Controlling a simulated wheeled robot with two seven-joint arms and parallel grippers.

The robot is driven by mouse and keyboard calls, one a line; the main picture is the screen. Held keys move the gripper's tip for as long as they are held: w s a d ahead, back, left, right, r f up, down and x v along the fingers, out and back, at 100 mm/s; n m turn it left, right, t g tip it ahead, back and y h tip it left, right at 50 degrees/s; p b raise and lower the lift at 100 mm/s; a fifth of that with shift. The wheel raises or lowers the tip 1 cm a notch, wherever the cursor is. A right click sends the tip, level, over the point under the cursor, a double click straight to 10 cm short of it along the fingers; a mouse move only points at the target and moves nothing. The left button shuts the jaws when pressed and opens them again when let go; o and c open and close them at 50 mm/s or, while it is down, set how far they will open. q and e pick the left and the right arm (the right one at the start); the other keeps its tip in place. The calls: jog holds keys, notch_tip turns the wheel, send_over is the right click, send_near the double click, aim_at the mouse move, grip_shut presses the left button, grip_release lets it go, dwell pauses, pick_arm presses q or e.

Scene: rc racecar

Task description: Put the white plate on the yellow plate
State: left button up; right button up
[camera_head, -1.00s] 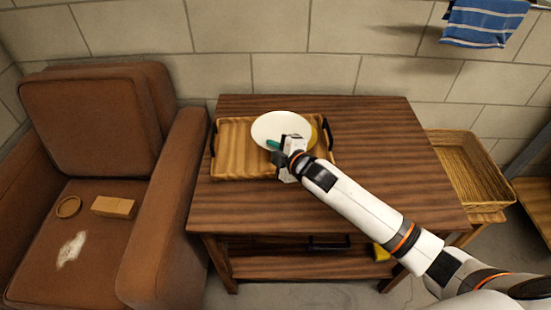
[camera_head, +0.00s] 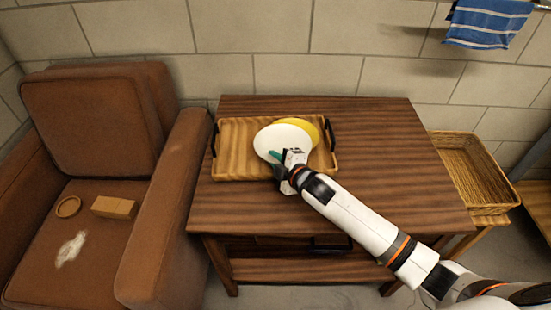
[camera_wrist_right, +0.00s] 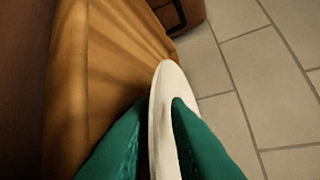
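The white plate (camera_head: 283,137) is tilted over the wooden tray (camera_head: 232,165) on the table. The yellow plate (camera_head: 311,127) shows behind it to the right, partly hidden by it. I cannot tell whether the two plates touch. My right gripper (camera_head: 277,156) is at the near edge of the white plate, its green fingers shut on the rim. In the right wrist view the white plate (camera_wrist_right: 160,115) stands edge-on between the green fingers (camera_wrist_right: 160,135). My left gripper is not in view.
The tray has dark handles and sits on a dark wooden table (camera_head: 380,150). A brown armchair (camera_head: 90,150) stands at left, holding a small round dish and a block. A wicker basket (camera_head: 470,170) is at right. The table's right side is clear.

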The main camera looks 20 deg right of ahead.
jog(key=shift+r, duration=0.1)
